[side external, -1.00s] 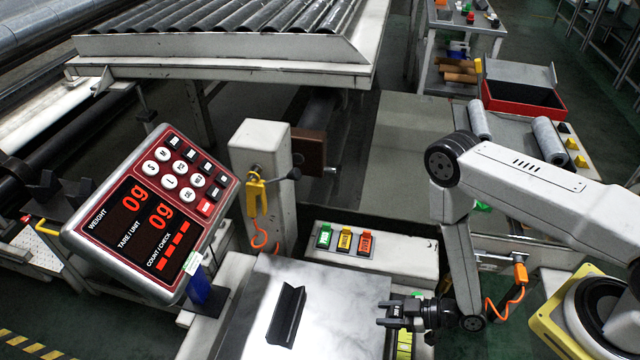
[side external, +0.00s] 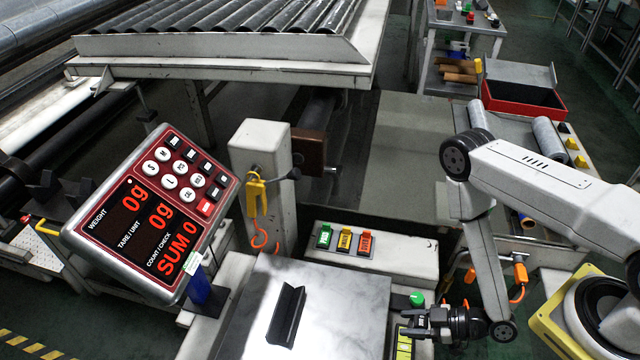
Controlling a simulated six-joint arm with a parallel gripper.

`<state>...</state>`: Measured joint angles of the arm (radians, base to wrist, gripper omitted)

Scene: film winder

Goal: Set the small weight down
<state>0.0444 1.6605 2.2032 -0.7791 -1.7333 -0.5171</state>
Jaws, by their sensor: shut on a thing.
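My gripper (side external: 408,323) is at the lower right, just off the right edge of the grey scale plate (side external: 335,285). Its jaws point left and are shut on the small weight, which is too small and dark to make out between the fingers. A scale display (side external: 150,215) with a red face stands at the left.
A green knob (side external: 417,299) stands just behind my gripper, and a yellow-green striped item (side external: 404,345) is below it. A white post (side external: 262,170) with a yellow hook stands behind. The plate's right half is clear.

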